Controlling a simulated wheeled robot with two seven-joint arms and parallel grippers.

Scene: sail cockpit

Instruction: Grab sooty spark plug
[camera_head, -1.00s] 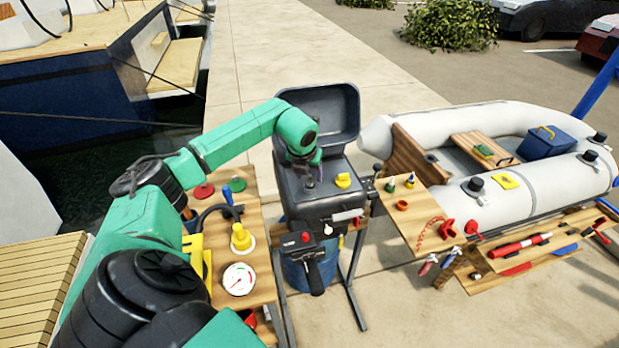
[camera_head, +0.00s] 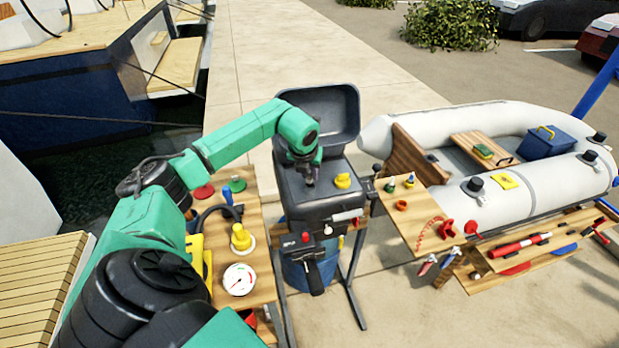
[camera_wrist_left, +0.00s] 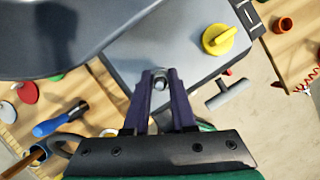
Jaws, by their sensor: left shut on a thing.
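My left gripper (camera_head: 310,183) points down over the dark outboard engine (camera_head: 322,210) in the head view. In the left wrist view my left gripper (camera_wrist_left: 160,76) is shut on a small metallic thing, most likely the sooty spark plug (camera_wrist_left: 159,84), between its purple fingers. Most of it is hidden by the fingers, and I cannot make out soot. The engine's grey top (camera_wrist_left: 185,50) lies right behind the fingertips; I cannot tell whether the plug is clear of it. My right gripper is not in view.
The engine's open cowl (camera_head: 335,105) stands behind the gripper. A yellow knob (camera_head: 342,181) sits just right of it. A left bench (camera_head: 262,262) holds a gauge (camera_head: 239,280) and a blue-handled tool (camera_head: 228,195). A right board (camera_head: 425,228) holds small bottles and tools.

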